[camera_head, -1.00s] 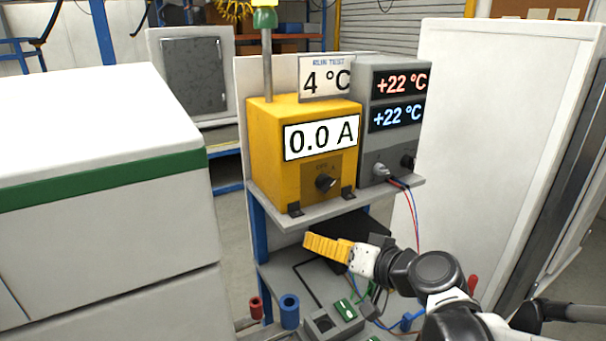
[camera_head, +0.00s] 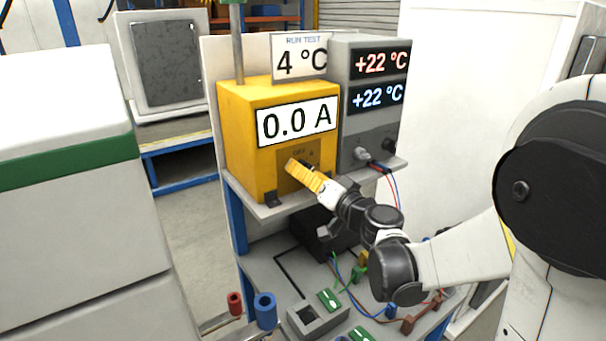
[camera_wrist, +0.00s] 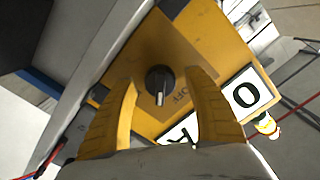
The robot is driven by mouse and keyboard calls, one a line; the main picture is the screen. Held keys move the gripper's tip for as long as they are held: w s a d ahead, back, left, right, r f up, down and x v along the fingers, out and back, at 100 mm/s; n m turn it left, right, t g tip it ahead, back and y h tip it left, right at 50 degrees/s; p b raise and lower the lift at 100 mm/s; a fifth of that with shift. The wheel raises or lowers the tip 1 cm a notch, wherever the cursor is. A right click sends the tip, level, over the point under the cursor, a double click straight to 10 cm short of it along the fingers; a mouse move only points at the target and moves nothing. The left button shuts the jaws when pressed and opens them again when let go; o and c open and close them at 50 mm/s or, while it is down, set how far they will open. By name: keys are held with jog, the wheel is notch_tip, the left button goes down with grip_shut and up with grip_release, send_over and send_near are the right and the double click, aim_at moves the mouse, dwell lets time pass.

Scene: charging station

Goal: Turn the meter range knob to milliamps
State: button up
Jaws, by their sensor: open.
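The yellow meter (camera_head: 240,120) stands on the shelf and its display (camera_head: 298,122) reads 0.0 A. Its black range knob (camera_wrist: 159,82) sits on a brown panel, with the word OFF beside it in the wrist view. In the head view the knob is mostly hidden behind my gripper. My gripper (camera_head: 296,166) has yellow fingers and is in front of the panel. In the wrist view my gripper (camera_wrist: 160,95) is open, with one finger on each side of the knob and a gap on both sides. The pointer's exact setting cannot be read.
A grey unit (camera_head: 357,125) with two +22 °C readouts stands right of the meter, with red and blue leads. A RUN TEST sign (camera_head: 300,58) shows 4 °C. The lower bench (camera_head: 262,285) holds cables, sockets and a blue cylinder (camera_head: 265,310).

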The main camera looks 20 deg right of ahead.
jog(key=shift+w+a, duration=0.15)
jog(key=shift+w, duration=0.35)
jog(key=shift+c, duration=0.6)
jog(key=c, duration=1.1)
jog(key=shift+m, duration=0.4)
jog(key=m, duration=0.9)
jog(key=shift+b, duration=0.3)
